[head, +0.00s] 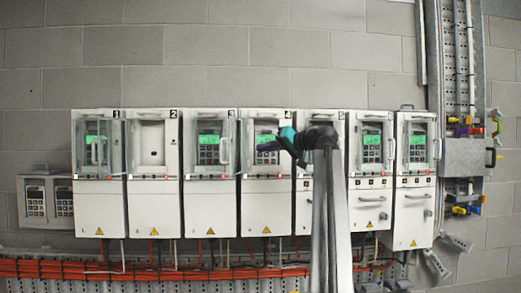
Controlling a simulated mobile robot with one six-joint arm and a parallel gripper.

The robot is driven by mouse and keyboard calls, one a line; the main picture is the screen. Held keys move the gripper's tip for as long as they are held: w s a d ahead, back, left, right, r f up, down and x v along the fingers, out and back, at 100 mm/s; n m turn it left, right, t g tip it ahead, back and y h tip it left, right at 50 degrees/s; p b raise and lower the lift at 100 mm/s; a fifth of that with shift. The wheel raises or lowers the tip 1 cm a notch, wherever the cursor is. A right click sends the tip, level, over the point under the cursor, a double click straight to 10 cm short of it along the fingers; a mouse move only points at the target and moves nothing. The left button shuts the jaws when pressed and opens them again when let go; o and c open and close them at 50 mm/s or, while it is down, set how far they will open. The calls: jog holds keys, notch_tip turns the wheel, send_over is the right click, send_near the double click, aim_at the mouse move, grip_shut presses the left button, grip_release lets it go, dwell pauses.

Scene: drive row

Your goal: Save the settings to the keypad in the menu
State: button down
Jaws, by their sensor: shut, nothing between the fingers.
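A row of white drive cabinets hangs on the wall. The number 4 cabinet (265,210) has a keypad with a lit green screen (264,139), partly covered by my gripper. My gripper (259,147) is shut and empty. It points left in front of the number 4 keypad, over its keys. I cannot tell whether its tips touch the keypad. The screen text is too small to read. Similar keypads with green screens show on the number 1 cabinet (98,213), the number 3 cabinet (210,213) and the two rightmost cabinets. The number 2 cabinet (154,213) shows a blank recess without a keypad.
My arm hides most of the number 5 cabinet (303,207). Clear doors with handles front several cabinets. Two small drive units (47,201) hang at the lower left. A grey box (467,157) with colored clips stands at the right. Orange cables (60,268) run below.

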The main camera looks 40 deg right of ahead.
jog(key=shift+s, duration=0.1)
dwell(0.3)
jog(key=shift+s+a, duration=1.6)
jog(key=shift+s, duration=0.25)
